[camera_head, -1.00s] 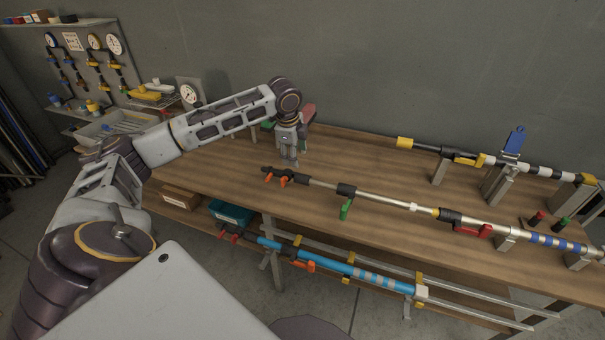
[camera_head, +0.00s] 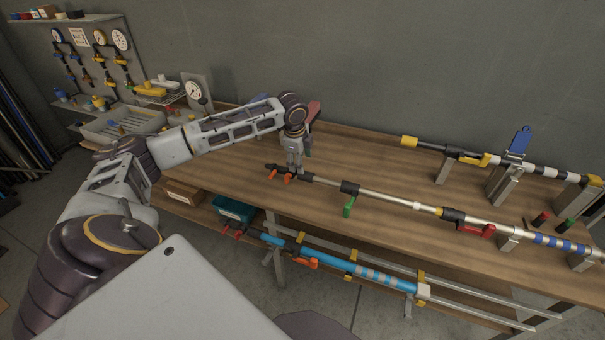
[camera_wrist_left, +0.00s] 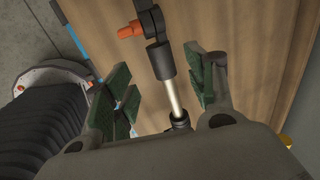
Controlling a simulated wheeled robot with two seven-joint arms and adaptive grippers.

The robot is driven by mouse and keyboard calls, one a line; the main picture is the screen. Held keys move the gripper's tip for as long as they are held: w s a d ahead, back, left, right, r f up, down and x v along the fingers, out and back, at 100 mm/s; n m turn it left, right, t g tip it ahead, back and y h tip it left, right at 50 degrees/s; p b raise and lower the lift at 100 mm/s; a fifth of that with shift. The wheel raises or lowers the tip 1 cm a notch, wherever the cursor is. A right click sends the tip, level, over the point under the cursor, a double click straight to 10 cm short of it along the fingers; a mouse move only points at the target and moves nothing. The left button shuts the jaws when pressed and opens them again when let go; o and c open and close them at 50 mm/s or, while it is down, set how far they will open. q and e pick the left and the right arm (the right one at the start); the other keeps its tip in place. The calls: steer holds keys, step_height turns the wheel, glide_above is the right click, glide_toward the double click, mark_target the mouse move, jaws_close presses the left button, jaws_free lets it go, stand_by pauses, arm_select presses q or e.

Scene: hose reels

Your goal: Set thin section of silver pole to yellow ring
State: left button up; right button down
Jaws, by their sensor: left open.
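The silver pole (camera_head: 391,201) lies on the workbench, running from the middle to the lower right. Its left end has a black tip with orange levers, and a thin silver section (camera_head: 325,183) follows. A small yellow ring (camera_head: 437,211) sits further right along it, before a black clamp with a red lever. My left gripper (camera_head: 297,173) is pointed down over the pole's left end. In the left wrist view, its green-padded fingers (camera_wrist_left: 164,88) are open, with a black sleeve and thin silver section (camera_wrist_left: 174,98) between them. They show no clear contact.
A second pole with black and white bands (camera_head: 545,171) rests on stands at the back right. A blue pole (camera_head: 340,268) lies on the lower shelf. The bench's back middle is clear.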

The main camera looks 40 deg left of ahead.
arm_select(q)
steer(key=shift+x, duration=4.25)
jaws_close()
